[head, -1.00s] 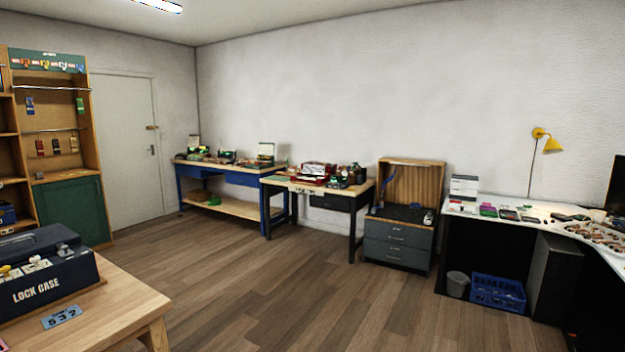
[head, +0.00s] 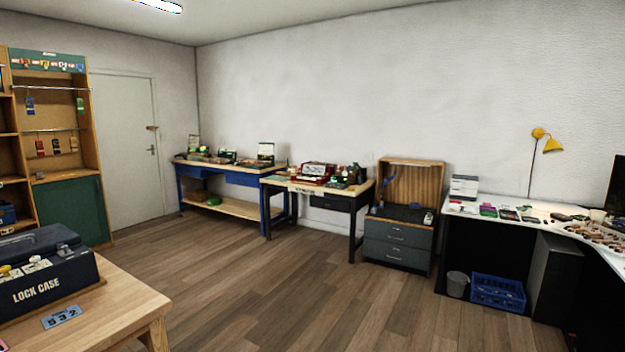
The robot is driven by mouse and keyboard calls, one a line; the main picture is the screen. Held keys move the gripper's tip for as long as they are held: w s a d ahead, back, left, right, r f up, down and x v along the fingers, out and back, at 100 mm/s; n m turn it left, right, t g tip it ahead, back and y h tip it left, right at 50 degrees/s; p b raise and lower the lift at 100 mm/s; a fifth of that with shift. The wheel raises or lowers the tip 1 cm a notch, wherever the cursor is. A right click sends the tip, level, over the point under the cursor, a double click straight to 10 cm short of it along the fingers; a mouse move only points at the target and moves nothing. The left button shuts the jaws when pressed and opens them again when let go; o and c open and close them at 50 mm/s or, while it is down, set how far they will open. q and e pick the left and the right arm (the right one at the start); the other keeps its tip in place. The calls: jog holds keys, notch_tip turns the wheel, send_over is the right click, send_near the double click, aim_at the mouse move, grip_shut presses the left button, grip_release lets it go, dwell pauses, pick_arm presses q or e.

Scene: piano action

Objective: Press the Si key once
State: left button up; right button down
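No piano or Si key can be made out in the head view. On the black-legged table (head: 353,190) by the back wall stands a red item (head: 318,170) among several small objects, too small to identify. Neither of my grippers shows in the head view.
A wooden table (head: 120,305) with a dark lock case (head: 45,285) is near at left. A blue-legged workbench (head: 243,179), a grey drawer cabinet (head: 397,243) and a white desk (head: 545,225) line the back. A blue crate (head: 498,292) and bin (head: 457,284) stand below. The middle floor is clear.

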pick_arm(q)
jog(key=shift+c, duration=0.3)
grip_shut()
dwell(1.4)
